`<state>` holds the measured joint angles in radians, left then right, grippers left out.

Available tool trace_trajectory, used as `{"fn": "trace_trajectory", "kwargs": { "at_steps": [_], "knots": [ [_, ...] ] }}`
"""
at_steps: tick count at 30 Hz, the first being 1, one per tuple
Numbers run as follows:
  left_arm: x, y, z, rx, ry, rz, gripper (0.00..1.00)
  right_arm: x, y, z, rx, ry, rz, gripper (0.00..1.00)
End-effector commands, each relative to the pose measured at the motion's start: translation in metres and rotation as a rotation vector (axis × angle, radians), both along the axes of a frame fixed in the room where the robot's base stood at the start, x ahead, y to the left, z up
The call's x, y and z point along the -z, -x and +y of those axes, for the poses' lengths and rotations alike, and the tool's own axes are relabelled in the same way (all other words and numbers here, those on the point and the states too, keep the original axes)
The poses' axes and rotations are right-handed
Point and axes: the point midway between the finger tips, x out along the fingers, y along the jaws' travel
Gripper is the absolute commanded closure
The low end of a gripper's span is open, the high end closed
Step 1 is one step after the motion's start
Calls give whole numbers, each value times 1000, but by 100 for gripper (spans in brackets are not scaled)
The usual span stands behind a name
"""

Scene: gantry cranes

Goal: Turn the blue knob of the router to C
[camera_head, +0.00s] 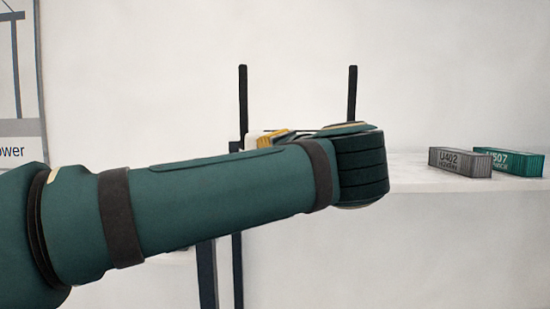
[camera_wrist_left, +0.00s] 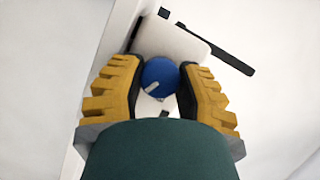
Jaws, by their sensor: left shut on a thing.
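The blue knob (camera_wrist_left: 157,72) shows in the left wrist view, with a pale pointer mark slanting across its lower part. It sits on the white router (camera_wrist_left: 172,42), which has a black antenna (camera_wrist_left: 232,60). My left gripper (camera_wrist_left: 160,82) has its yellow, dark-padded fingers closed on both sides of the knob. I cannot read any letters around the knob. In the head view two upright black antennas (camera_head: 352,95) rise behind my left arm, which hides most of the router and the knob. My right gripper is not in view.
A white shelf (camera_head: 420,182) runs to the right. A grey container (camera_head: 460,162) marked U402 and a green container (camera_head: 510,162) stand on it, clear of my arm. A framed poster (camera_head: 18,80) is at the left. Dark posts (camera_head: 207,270) stand below the arm.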

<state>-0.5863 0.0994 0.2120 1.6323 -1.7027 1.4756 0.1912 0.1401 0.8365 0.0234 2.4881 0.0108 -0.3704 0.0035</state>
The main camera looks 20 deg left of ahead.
Motion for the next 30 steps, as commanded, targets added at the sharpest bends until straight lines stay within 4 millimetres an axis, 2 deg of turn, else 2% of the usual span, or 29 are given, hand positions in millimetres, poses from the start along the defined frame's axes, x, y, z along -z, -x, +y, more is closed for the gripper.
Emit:
{"fn": "trace_trajectory", "kwargs": {
  "at_steps": [7,21,22,24,30],
  "knots": [
    [1,0,0,-2,-63,20,100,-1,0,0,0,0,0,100],
    [1,0,0,-2,-73,23,100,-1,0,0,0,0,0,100],
    [1,0,0,-2,-73,23,56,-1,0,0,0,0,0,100],
    [1,0,0,-2,-73,23,33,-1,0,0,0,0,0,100],
    [2,0,0,0,-73,26,33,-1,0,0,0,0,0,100]
  ]
}}
